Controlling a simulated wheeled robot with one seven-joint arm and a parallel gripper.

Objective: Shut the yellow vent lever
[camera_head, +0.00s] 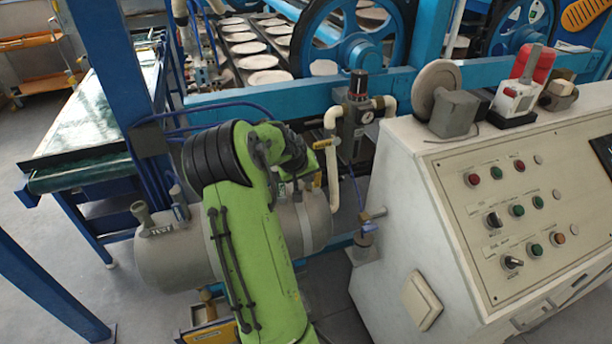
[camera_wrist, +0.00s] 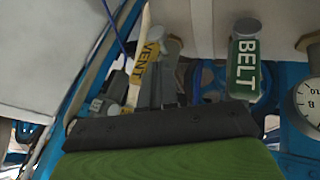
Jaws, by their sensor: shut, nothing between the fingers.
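The yellow vent lever (camera_wrist: 146,64), marked VENT, shows in the wrist view left of centre, tilted along a pale pipe. In the head view a small yellow handle (camera_head: 322,144) sits by the pipe beside the air regulator, just right of my green arm. My gripper (camera_wrist: 160,122) shows in the wrist view as a dark edge over a green body across the bottom, below the lever. It is shut and empty. I cannot tell whether it touches the lever. In the head view my arm hides the gripper.
A green lever marked BELT (camera_wrist: 246,64) stands right of the vent lever. A pressure gauge (camera_wrist: 308,100) is at the far right. A grey tank (camera_head: 165,250) lies behind my arm. A white control console (camera_head: 400,215) stands close on the right.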

